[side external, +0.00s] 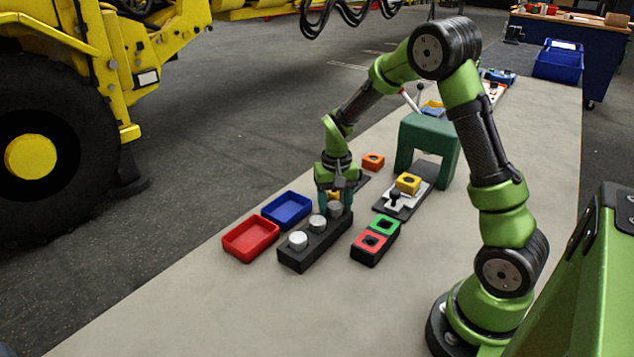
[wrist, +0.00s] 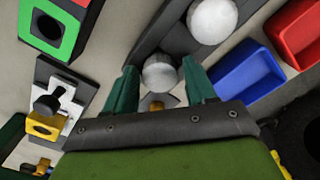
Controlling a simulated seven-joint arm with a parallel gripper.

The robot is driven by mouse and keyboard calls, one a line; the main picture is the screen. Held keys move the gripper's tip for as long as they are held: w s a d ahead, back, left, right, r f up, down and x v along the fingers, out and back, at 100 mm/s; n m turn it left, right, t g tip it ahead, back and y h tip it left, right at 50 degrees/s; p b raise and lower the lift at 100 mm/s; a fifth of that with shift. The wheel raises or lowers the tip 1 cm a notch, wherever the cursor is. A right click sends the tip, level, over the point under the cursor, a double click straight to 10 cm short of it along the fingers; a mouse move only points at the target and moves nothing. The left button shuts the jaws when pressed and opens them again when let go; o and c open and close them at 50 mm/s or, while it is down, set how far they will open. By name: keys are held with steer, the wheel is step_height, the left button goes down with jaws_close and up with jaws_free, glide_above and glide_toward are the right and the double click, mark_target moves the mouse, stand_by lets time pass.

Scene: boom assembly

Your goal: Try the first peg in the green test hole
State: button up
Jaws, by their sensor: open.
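A black rack (side external: 308,252) holds three pale metal pegs in a row. The near peg (side external: 298,240) and the middle peg (side external: 317,222) stand clear of my gripper. My gripper (side external: 336,206) points down at the far end of the rack, over the far peg (side external: 335,210). In the wrist view the green fingers (wrist: 162,82) are open, one to each side of this peg's round top (wrist: 160,72). I cannot tell whether they touch it. The green test hole (side external: 383,223) is in a dark block right of the rack; its green square (wrist: 50,25) shows at the wrist view's upper left.
A red-topped hole (side external: 370,241) shares the block. A red tray (side external: 251,240) and a blue tray (side external: 287,210) lie left of the rack. Behind the block are a plate with a yellow piece (side external: 408,183), an orange block (side external: 373,161) and a green arch (side external: 428,135). The near bench is clear.

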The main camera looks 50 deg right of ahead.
mark_target(335, 204)
steer(key=c, duration=0.9)
steer(key=shift+o, duration=0.2)
steer(key=shift+r, duration=3.15)
steer(key=s+d+r, duration=0.2)
steer(key=s, duration=0.4)
steer(key=s+d+r, duration=0.2)
steer(key=s, duration=0.4)
steer(key=shift+a+f, duration=0.15)
steer(key=shift+f, duration=1.25)
steer(key=shift+a+f, duration=0.1)
steer(key=shift+f, duration=1.25)
